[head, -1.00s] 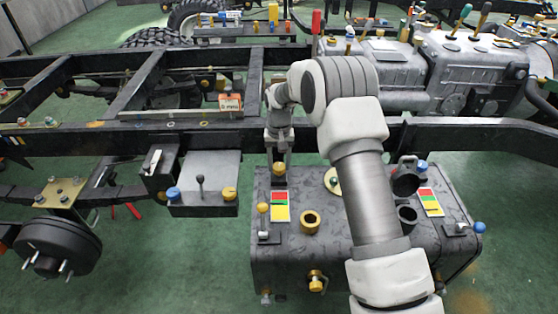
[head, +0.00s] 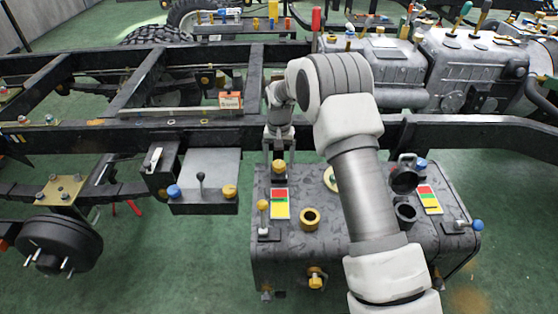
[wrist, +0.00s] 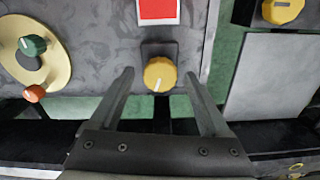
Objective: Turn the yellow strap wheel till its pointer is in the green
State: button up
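The yellow strap wheel (wrist: 159,74) is a round knob with a white pointer line on a dark square base. In the wrist view its pointer is directed down, slightly left. The wheel shows in the head view (head: 279,168) at the tank's back left corner. A card with red and yellow fields (head: 280,203) lies in front of it; only its red part (wrist: 158,10) shows in the wrist view.
The dark tank (head: 330,235) carries a yellow-knobbed lever (head: 263,205), a brass ring (head: 310,219) and a second coloured card (head: 429,199). A grey box with a yellow knob (head: 230,191) stands left. The black frame rail (head: 210,135) runs behind the wheel.

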aim_at(279, 163)
notch_tip(279, 163, up, 17)
jog(key=p, duration=0.4)
jog(key=shift+r, duration=0.2)
dwell(1.7)
